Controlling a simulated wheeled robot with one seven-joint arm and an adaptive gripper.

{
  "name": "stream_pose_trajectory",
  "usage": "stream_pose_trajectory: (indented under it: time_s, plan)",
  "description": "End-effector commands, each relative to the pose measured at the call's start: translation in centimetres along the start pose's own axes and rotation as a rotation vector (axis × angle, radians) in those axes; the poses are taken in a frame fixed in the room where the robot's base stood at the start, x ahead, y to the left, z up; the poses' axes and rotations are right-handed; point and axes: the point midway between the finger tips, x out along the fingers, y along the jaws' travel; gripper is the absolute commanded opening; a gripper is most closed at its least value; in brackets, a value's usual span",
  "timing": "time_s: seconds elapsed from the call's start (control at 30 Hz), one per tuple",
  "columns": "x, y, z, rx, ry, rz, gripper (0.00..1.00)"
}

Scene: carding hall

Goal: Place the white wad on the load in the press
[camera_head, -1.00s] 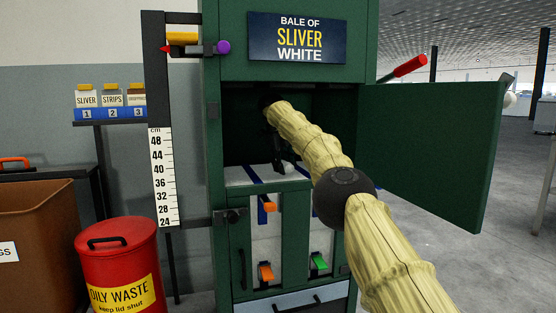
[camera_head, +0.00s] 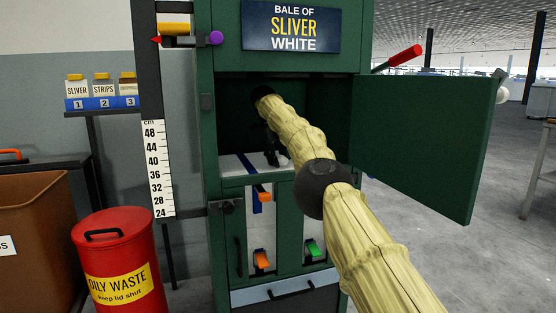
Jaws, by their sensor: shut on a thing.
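The green press (camera_head: 202,120) stands in the middle with its upper door (camera_head: 425,140) swung open to the right. My arm reaches into the dark chamber. My gripper (camera_head: 274,156) is there, small and dark, pointing down just above the load. It is shut on the white wad (camera_head: 284,161), of which only a small pale patch shows. I cannot tell whether the wad touches the load.
A ruler (camera_head: 161,170) with a red pointer stands left of the opening. Orange and green latches (camera_head: 262,260) sit on the press front. A red oily waste bin (camera_head: 118,260) and a brown bin (camera_head: 35,225) stand at left. Open floor lies at right.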

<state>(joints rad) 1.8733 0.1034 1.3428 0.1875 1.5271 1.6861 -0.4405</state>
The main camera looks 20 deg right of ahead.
Motion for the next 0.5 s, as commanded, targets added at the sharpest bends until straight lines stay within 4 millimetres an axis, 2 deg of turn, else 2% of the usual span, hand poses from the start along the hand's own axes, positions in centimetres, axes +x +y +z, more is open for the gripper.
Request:
stream_pose_trajectory:
  time_s: [0.43, 0.47, 0.5]
  plan:
    - [0.33, 0.11, 0.0, 0.0, 0.0, 0.0, 0.14]
    - [0.24, 0.1, 0.01, 0.0, -0.001, 0.0, 0.46]
    - [0.2, 0.09, 0.01, 0.0, 0.0, 0.0, 0.53]
